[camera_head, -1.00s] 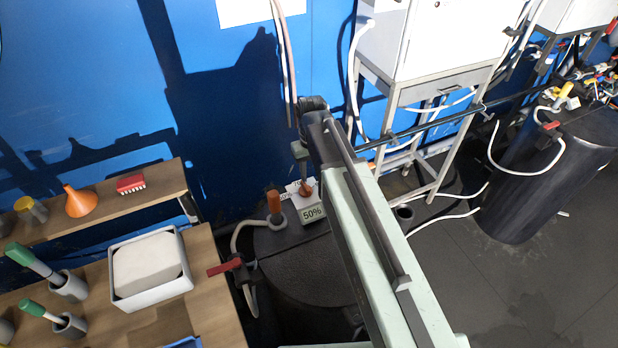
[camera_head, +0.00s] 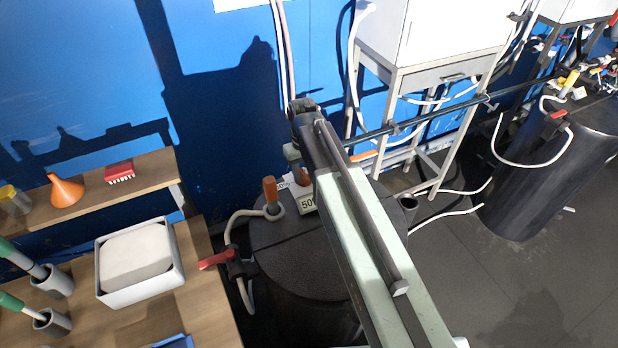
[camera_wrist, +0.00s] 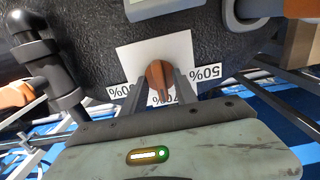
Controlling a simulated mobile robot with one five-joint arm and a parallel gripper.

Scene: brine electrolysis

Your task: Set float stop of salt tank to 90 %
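The dark salt tank (camera_head: 275,265) stands at lower centre in the head view. On its lid is a white scale plate with 90%, 70% and 50% labels; the plate (camera_wrist: 135,55) shows inverted in the wrist view. The orange-brown float stop knob (camera_wrist: 160,75) sits at its middle. The 90% label (camera_wrist: 120,92) is left of the knob, the 50% label (camera_wrist: 205,73) right, and the 70% label (camera_wrist: 165,101) is partly covered. My gripper (camera_wrist: 159,82) is open, its fingers on either side of the knob. I cannot tell whether they touch it or which mark the knob points to.
An orange upright handle (camera_head: 270,190) and a red-handled valve (camera_head: 216,260) with a hose are beside my arm. A wooden bench with a white tray (camera_head: 140,285) is at left. A white cabinet (camera_head: 440,35) on a stand is behind, and another dark tank (camera_head: 545,180) at right.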

